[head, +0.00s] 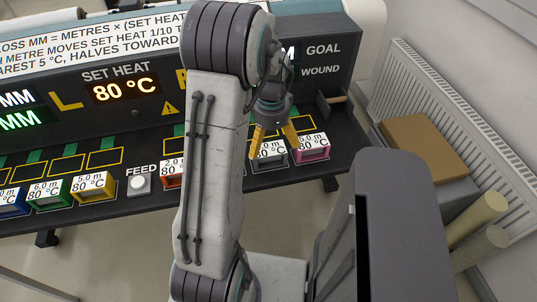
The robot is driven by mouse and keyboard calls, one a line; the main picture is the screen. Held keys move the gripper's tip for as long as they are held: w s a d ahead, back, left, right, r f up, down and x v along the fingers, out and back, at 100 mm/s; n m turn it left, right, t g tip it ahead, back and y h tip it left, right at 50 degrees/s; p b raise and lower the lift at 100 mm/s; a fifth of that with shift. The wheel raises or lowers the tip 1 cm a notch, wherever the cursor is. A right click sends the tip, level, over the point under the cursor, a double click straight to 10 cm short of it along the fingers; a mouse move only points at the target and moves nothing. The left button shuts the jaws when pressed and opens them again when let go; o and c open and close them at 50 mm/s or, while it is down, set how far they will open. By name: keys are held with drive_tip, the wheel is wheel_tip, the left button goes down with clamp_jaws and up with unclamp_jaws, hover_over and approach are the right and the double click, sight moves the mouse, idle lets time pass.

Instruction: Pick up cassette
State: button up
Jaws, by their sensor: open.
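Several small coloured cassettes with length and "80 °C" labels stand in a row along the front of the dark machine bench. They are a blue one (12,204), a green one (48,193), a yellow one (93,185), an orange one (171,175), a grey one (271,157) and a pink one (313,150). My gripper (275,150) has its yellow fingers spread and points down at the grey cassette. The fingers partly cover it, and I cannot tell whether they touch it. My arm hides part of the orange cassette and the bench beside it.
A white FEED button (139,184) sits between the yellow and orange cassettes. Behind the row are yellow-outlined empty slots (106,157) and a display panel (115,90) reading SET HEAT 80 °C. A radiator (445,110) and a brown box (424,148) stand at the right.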

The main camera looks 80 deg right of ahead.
sight(270, 152)
drive_tip(key=shift+f+m, duration=0.1)
drive_tip(key=shift+m, duration=0.3)
drive_tip(key=shift+f, duration=0.3)
drive_tip(key=shift+w+f+p, duration=0.15)
drive_tip(key=shift+f+p, duration=0.45)
drive_tip(key=shift+f, duration=2.7)
drive_tip(key=shift+d, duration=0.1)
drive_tip(key=c, duration=1.2)
drive_tip(key=shift+r, duration=0.15)
drive_tip(key=shift+c, duration=0.2)
